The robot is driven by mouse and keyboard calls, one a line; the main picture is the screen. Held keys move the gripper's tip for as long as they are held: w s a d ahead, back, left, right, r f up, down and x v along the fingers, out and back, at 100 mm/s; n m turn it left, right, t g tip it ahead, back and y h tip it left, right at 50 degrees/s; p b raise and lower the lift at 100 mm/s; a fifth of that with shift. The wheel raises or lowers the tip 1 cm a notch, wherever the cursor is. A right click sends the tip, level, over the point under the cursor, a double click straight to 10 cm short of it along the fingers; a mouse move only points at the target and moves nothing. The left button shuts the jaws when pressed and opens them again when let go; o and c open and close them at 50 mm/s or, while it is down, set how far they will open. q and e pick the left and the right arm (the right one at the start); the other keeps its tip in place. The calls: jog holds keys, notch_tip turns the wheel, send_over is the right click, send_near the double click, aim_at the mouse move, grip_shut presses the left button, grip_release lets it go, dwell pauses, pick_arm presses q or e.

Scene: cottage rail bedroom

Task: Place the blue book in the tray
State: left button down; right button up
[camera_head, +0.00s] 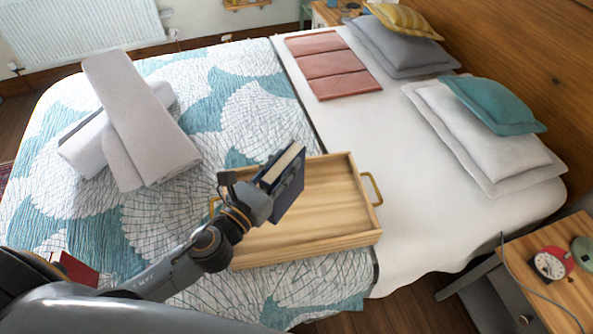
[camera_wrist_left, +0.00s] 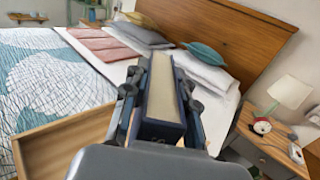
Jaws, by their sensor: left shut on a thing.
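The blue book (camera_head: 286,182) is held tilted by my left gripper (camera_head: 262,190), with its pale page edges facing up in the head view. In the left wrist view the book (camera_wrist_left: 162,100) sits between the two fingers of my left gripper (camera_wrist_left: 160,92), which is shut on it. The wooden tray (camera_head: 345,240) lies on the bed with brass handles at its ends. The book is over the tray's left part in the head view; the height of the gap cannot be told. The tray's wooden rim also shows at lower left in the wrist view (camera_wrist_left: 60,125). My right gripper is not in view.
Rolled grey towels (camera_head: 140,125) lie on the patterned quilt to the left. A folded pink cloth (camera_head: 332,65) and pillows (camera_head: 480,130) are farther back. A red book (camera_head: 75,270) is partly hidden by my arm. A nightstand (camera_head: 540,290) with a red clock (camera_head: 552,263) stands right.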

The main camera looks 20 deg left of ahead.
pick_arm(q)
jog(key=w+f, duration=0.2)
jog(key=w+f+b, duration=0.1)
jog(key=w+f, duration=0.1)
jog(key=w+f+b, duration=0.1)
jog(key=w+f, duration=0.1)
jog(key=shift+w+d+f, duration=0.1)
jog(key=shift+w+d, duration=0.05)
jog(key=shift+d, duration=0.25)
jog(key=f+b, duration=0.2)
jog(key=f, duration=0.1)
jog(key=shift+w+d+f, duration=0.1)
jog(key=shift+w+f, duration=0.1)
jog(key=shift+f, duration=0.05)
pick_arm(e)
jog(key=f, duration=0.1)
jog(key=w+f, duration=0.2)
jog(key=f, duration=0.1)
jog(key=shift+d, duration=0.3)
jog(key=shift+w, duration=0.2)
pick_arm(q)
jog(key=shift+f, duration=0.2)
jog(key=c, duration=1.1)
grip_release()
jog(key=shift+o, duration=0.2)
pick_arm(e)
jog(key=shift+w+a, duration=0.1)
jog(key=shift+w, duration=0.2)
